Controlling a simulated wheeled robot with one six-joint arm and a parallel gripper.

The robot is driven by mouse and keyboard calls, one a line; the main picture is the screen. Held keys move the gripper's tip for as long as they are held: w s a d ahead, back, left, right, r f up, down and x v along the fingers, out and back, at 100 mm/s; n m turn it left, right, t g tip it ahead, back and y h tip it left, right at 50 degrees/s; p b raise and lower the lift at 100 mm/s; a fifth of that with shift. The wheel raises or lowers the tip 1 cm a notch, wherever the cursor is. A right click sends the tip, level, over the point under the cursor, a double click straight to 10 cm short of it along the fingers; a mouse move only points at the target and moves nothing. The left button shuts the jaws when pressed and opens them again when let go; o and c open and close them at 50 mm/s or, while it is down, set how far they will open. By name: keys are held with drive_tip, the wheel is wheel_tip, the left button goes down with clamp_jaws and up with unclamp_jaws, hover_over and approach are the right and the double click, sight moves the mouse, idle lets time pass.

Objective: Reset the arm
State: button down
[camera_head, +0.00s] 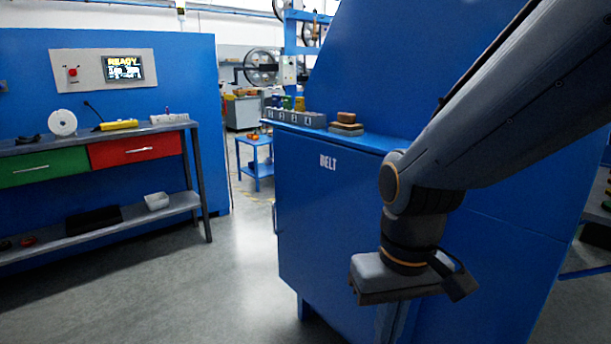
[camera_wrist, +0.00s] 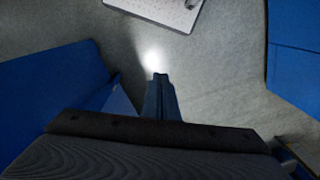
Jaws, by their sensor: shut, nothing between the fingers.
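My arm reaches in from the right of the head view and bends down in front of the blue cabinet marked "BELT" (camera_head: 330,215). My gripper (camera_head: 388,328) hangs below the wrist and points down; its fingertips are near or past the lower picture edge. In the wrist view the fingers of my gripper (camera_wrist: 160,80) are together, empty, above the grey floor (camera_wrist: 205,75). A bright light spot lies just past the fingertips.
A workbench (camera_head: 100,142) with green and red drawers stands left. Small blocks (camera_head: 346,125) sit on the cabinet top. A blue side table (camera_head: 257,160) stands behind. The wrist view shows a white sheet (camera_wrist: 170,10) and blue panels (camera_wrist: 45,90) at the sides. Floor between is clear.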

drive_tip(key=d+r+m+p, duration=0.2)
drive_tip(key=d+r+p, duration=0.5)
drive_tip(key=p, duration=0.6)
drive_tip(key=shift+s+d+r+h, duration=0.15)
drive_tip(key=shift+s+h, duration=0.05)
drive_tip(key=shift+h, duration=0.1)
